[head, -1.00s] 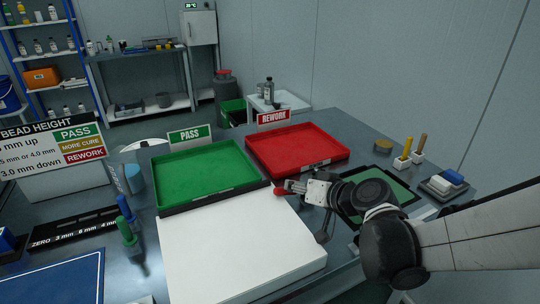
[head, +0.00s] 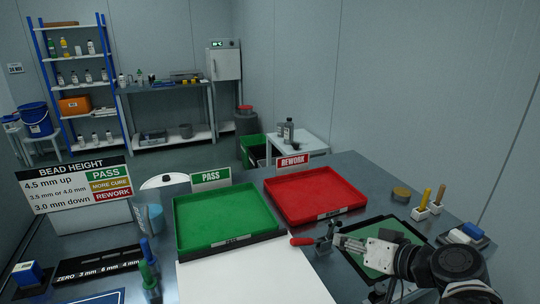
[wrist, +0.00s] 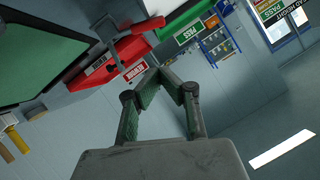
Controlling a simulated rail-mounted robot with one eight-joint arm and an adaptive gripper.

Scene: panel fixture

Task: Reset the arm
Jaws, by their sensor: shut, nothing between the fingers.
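My gripper (wrist: 158,70) shows in the wrist view with its two green-grey fingers angled inward and their tips together, empty. It points past the red tray toward the room, with no object at its tips. In the head view my arm reaches in from the lower right, and the light grey end of it (head: 350,243) hangs over the dark-framed green mat (head: 390,225).
A red tray (head: 357,200) by the REWORK sign (head: 292,161) and a green tray (head: 181,238) by the PASS sign (head: 211,178) stand behind a white board (head: 245,275). Yellow-handled tools (head: 426,198) and a blue block (head: 472,231) are at the right.

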